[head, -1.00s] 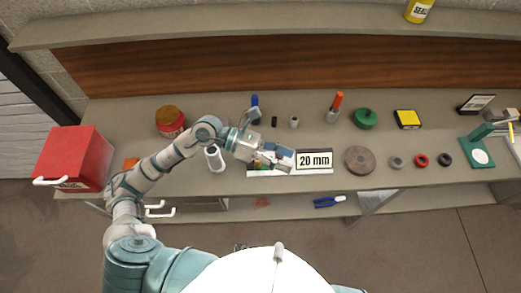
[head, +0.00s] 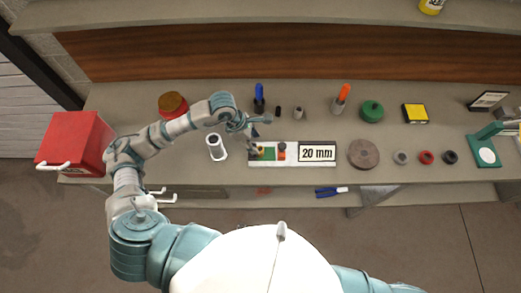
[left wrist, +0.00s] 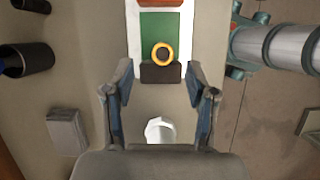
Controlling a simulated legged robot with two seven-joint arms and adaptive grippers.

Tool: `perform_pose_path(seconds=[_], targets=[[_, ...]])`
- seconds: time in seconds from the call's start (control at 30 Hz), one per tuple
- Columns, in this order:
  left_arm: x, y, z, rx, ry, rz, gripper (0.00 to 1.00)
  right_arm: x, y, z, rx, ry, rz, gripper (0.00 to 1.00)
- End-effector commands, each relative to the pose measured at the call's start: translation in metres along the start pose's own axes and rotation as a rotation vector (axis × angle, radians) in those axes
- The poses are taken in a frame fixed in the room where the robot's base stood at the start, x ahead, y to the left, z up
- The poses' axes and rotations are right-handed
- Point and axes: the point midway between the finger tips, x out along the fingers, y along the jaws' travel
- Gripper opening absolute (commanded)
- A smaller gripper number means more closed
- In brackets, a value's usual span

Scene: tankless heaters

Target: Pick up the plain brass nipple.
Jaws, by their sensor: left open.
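A brass ring-shaped piece, which looks like the plain brass nipple (head: 260,151), stands at the left end of the green strip of a white tray (head: 290,164). In the left wrist view the brass nipple (left wrist: 162,54) shows end-on with a dark hole, beside a dark block (left wrist: 160,72). My left gripper (head: 258,122) is above the bench, just behind the tray in the head view. In the left wrist view its fingers (left wrist: 159,88) are spread and empty, with the nipple beyond the tips. My right gripper is not in view.
An orange-topped dark piece (head: 282,150) stands right of the nipple, by the "20 mm" label (head: 317,153). A white tube (head: 216,147) stands left of the tray. Behind are a blue-topped holder (head: 259,100) and small cylinders (head: 299,113). A brown disc (head: 364,154) lies right.

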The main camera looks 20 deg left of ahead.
Motion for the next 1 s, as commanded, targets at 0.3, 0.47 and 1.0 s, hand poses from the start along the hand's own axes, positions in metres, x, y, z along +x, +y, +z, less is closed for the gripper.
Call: perform_pose_path(seconds=[0.3, 0.47, 1.0], targets=[[0.033, -0.003, 0.001, -0.001, -0.001, -0.005, 0.57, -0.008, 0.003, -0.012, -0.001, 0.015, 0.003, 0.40], [0.055, -0.003, 0.001, 0.000, -0.002, -0.003, 0.57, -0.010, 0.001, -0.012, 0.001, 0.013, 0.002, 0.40], [0.061, -0.002, 0.000, 0.000, -0.001, -0.001, 0.00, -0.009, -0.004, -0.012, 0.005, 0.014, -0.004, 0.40]])
